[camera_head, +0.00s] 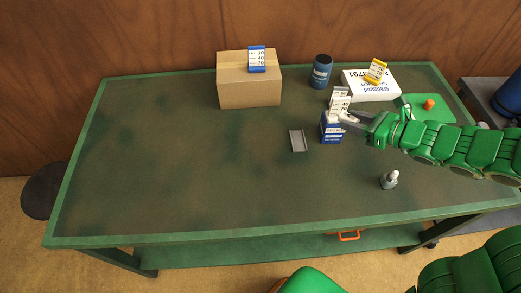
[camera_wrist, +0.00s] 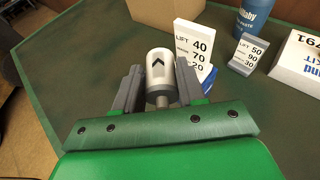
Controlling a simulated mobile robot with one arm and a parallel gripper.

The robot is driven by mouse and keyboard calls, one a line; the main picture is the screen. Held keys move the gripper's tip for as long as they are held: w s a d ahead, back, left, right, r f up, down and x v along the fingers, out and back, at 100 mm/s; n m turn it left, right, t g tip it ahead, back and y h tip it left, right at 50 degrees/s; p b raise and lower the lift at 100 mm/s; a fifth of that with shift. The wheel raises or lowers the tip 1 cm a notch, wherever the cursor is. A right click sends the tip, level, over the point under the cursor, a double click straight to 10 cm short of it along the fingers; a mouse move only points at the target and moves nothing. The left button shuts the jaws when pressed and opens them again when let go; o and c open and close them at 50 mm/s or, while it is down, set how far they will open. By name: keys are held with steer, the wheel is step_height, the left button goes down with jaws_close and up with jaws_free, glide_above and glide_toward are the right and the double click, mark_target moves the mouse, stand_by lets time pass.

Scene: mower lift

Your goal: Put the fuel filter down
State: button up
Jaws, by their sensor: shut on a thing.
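The fuel filter (camera_wrist: 160,72) is a pale silver cylinder with a black arrow on its side, seen in the wrist view. My gripper (camera_wrist: 160,92) is shut on it, with one grey finger on each side. A small grey metal tray (camera_head: 298,141) lies on the bench, left of my gripper. I cannot tell how high the filter is.
A white number card (camera_head: 339,99) stands by the blue box. Behind are a cardboard box (camera_head: 248,88), a dark blue can (camera_head: 320,72) and a white kit box (camera_head: 371,85). A green tray (camera_head: 440,110) is right, a small bottle (camera_head: 389,180) in front.

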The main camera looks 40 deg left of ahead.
steer(key=s+a+n+g, duration=0.3)
steer(key=s+a, duration=0.3)
steer(key=a, duration=0.4)
steer(key=n+g+h, duration=0.1)
steer(key=n+g, duration=0.1)
steer(key=g, duration=0.1)
glide_above(264, 152)
step_height(264, 152, down, 5)
steer(key=shift+f, duration=4.75)
steer(key=shift+f, duration=0.15)
steer(key=o, duration=1)
